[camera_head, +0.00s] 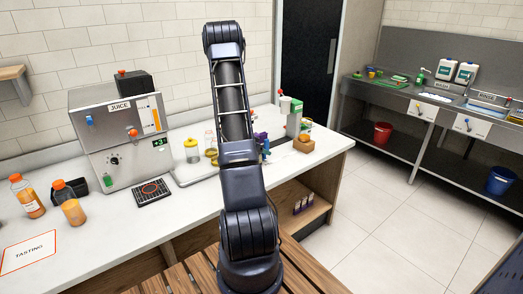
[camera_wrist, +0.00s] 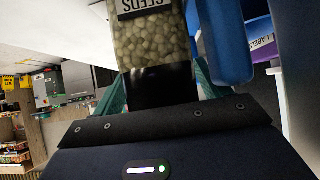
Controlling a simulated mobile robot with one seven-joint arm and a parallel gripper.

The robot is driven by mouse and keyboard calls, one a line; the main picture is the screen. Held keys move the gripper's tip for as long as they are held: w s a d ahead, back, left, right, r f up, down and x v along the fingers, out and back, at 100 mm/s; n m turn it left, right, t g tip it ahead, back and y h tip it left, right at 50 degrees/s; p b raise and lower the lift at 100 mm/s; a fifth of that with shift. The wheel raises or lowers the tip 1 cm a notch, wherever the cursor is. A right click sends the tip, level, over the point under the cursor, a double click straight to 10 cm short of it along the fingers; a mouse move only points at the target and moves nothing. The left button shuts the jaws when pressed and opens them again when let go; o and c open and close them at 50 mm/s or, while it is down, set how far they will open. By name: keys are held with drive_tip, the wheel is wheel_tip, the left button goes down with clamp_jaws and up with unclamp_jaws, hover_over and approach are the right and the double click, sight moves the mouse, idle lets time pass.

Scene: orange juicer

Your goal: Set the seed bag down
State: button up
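The seed bag (camera_wrist: 152,42), clear with pale round seeds and a "SEEDS" label upside down in the picture, fills the top middle of the wrist view. Its near end is black and sits close to my palm. My gripper (camera_wrist: 160,88) has teal fingers on both sides of this black end and appears shut on it; the fingertips are partly hidden by the bag. In the head view my arm rises in front of the counter (camera_head: 110,232) and hides most of my gripper. I cannot make out the seed bag there, nor tell whether it touches a surface.
A juice machine (camera_head: 118,135), orange bottles (camera_head: 27,196) and a black scale-like pad (camera_head: 152,192) stand on the counter's left. A blue object (camera_wrist: 222,40) and a "LABELS" container (camera_wrist: 262,45) are close beside the bag.

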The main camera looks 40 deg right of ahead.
drive_tip(key=shift+r, duration=0.5)
drive_tip(key=v, duration=1.2)
drive_tip(key=shift+r, duration=0.2)
